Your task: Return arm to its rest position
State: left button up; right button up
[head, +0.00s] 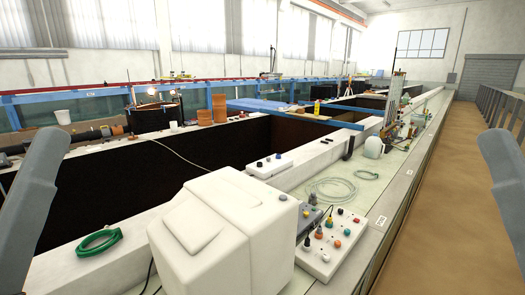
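Two grey links of my arms show at the picture's edges. The left arm link (40,185) rises at the left edge, and the right arm link (503,180) stands at the right edge. Neither gripper is in view, so I cannot see whether they hold anything. Neither visible link appears to touch anything.
A white box-shaped device (215,235) stands in the near middle, with a control box (330,245) beside it. A green hose coil (92,243) lies left, a clear hose coil (332,190) right. Dark open tanks lie beyond. A bare brown walkway (445,200) runs along the right.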

pick_arm(q)
notch_tip(320, 180, up, 28)
jog(key=p, duration=2.4)
jog(key=shift+p, duration=0.35)
pick_arm(e)
notch_tip(320, 180, up, 28)
